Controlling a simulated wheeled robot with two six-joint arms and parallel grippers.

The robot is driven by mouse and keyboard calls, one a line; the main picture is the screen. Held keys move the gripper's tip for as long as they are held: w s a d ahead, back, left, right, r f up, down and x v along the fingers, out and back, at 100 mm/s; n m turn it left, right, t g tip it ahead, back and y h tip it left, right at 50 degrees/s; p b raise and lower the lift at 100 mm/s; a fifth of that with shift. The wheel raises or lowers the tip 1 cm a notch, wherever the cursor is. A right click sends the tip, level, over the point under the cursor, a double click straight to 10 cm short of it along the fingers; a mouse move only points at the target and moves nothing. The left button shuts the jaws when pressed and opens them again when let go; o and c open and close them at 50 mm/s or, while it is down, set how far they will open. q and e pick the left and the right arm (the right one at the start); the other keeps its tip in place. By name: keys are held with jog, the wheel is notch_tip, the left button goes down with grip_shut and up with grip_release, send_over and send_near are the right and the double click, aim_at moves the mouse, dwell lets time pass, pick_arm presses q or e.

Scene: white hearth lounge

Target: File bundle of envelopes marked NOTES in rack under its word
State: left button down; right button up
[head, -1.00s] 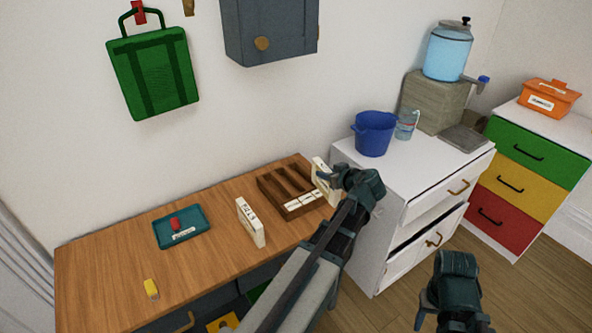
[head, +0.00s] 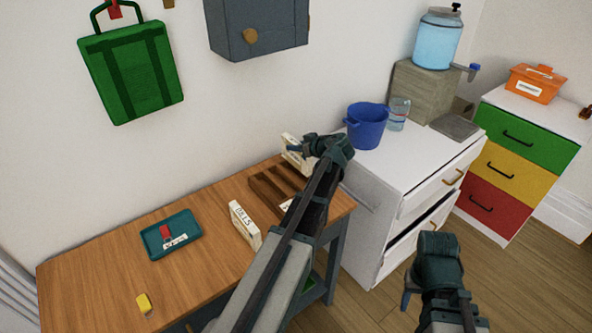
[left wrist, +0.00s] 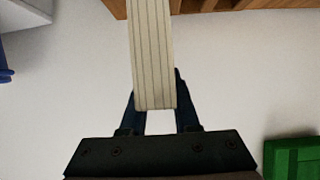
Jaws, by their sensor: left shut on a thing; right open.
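My left gripper (head: 304,148) is shut on a cream bundle of envelopes (head: 292,158) and holds it above the back right of the rack. In the left wrist view the layered edge of this bundle (left wrist: 152,55) shows between the fingers (left wrist: 155,108); its word cannot be read. The dark brown wooden rack (head: 264,188), with several slots, sits on the wooden table (head: 100,265); my left arm hides its front labels. A second cream bundle (head: 244,226) stands upright left of the rack; its word seems to be BILLS. My right gripper (head: 407,298) is open and empty, low in front of the white cabinet.
The white cabinet (head: 400,165) stands to the right, with a blue bucket (head: 367,127) on top and an open lower drawer. A green bag (head: 130,75) hangs on the wall.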

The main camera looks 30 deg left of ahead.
aim_at(296, 162)
pick_arm(q)
jog(key=shift+f+b, duration=0.95)
jog(key=shift+f, duration=0.55)
pick_arm(e)
jog(key=shift+f, duration=1.5)
pick_arm(q)
jog(key=shift+f, duration=0.15)
pick_arm(e)
jog(key=shift+f, duration=0.15)
pick_arm(q)
notch_tip(296, 162, down, 3)
jog(key=b, duration=0.3)
jog(key=shift+f+b, duration=0.2)
jog(key=shift+b, duration=0.1)
pick_arm(e)
notch_tip(296, 162, down, 3)
jog(key=shift+f, duration=0.2)
pick_arm(q)
jog(key=shift+f, duration=0.2)
jog(key=c, duration=0.6)
grip_release()
jog(key=shift+c, duration=0.2)
pick_arm(e)
jog(key=shift+f, duration=0.15)
pick_arm(q)
jog(key=shift+r, duration=0.1)
